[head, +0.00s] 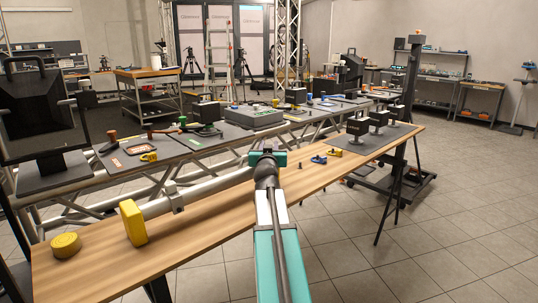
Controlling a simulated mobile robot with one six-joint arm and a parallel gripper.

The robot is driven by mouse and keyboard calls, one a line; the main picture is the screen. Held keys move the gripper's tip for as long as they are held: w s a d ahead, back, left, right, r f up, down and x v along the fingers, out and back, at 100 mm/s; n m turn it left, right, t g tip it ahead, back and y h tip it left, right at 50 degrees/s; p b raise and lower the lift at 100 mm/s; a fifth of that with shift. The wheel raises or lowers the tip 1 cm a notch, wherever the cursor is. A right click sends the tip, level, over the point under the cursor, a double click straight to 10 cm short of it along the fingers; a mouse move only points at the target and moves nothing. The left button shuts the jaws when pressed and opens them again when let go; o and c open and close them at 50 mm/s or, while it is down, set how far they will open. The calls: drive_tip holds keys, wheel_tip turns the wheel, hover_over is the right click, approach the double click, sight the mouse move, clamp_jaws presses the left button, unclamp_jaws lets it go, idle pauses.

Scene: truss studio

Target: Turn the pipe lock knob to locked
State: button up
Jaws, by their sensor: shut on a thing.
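A pale grey pipe (209,186) runs above the wooden table, from a yellow block (133,222) at its left end, through a grey clamp (175,197), to my gripper. My gripper (267,152), with teal parts and a dark wrist, is at the right end of the visible pipe. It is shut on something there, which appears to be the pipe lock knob. My wrist and gripper hide the knob, so its shape and its locked or unlocked position cannot be told.
The wooden table (90,268) also bears a yellow disc (66,245), yellow and blue clamps, and several dark devices (357,127) at its right. Behind it, a truss table (118,168) holds tools and boxes. A dark stand (411,80) rises at the right. Tiled floor (430,250) is clear at front right.

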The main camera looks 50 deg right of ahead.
drive_tip(key=shift+s+a+f+b, duration=0.1)
drive_tip(key=shift+s+f+b, duration=0.15)
drive_tip(key=shift+b, duration=0.7)
drive_tip(key=o, duration=1)
drive_tip(key=shift+r, duration=0.1)
drive_tip(key=shift+a, duration=0.1)
drive_tip(key=b+v, duration=0.2)
drive_tip(key=v, duration=0.9)
drive_tip(key=shift+a, duration=0.15)
drive_tip(key=b+v, duration=0.1)
drive_tip(key=b, duration=0.4)
drive_tip(key=shift+s+a, duration=0.2)
drive_tip(key=shift+s, duration=0.05)
